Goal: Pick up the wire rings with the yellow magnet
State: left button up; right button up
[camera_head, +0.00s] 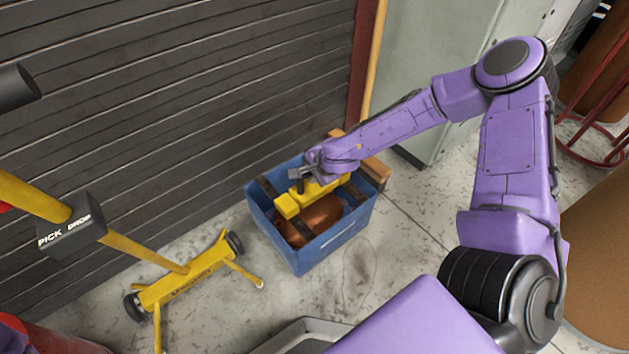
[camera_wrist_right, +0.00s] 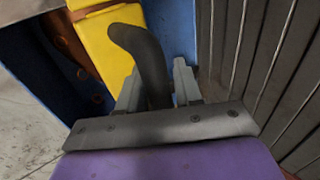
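The yellow magnet (camera_head: 311,197) is a bar with a dark curved handle (camera_wrist_right: 150,58). It lies over the open top of a blue bin (camera_head: 330,243); I cannot tell whether it touches what is inside. Copper-coloured wire rings (camera_head: 318,217) are in the bin, partly hidden by the magnet and dark strips. My right gripper (camera_head: 306,176) is above the magnet at the bin's far side. In the right wrist view its two fingers (camera_wrist_right: 158,88) stand close on both sides of the handle and appear shut on it. The yellow magnet body (camera_wrist_right: 105,45) lies beyond them. My left gripper is not in view.
A yellow wheeled sweeper (camera_head: 190,275) with a PICK DROP box (camera_head: 72,238) on its pole stands left of the bin. A dark slatted wall (camera_head: 180,100) is close behind. A grey cabinet (camera_head: 430,80) stands behind right. Floor (camera_head: 405,220) right of the bin is clear.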

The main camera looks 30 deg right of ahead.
grip_shut()
dwell(1.3)
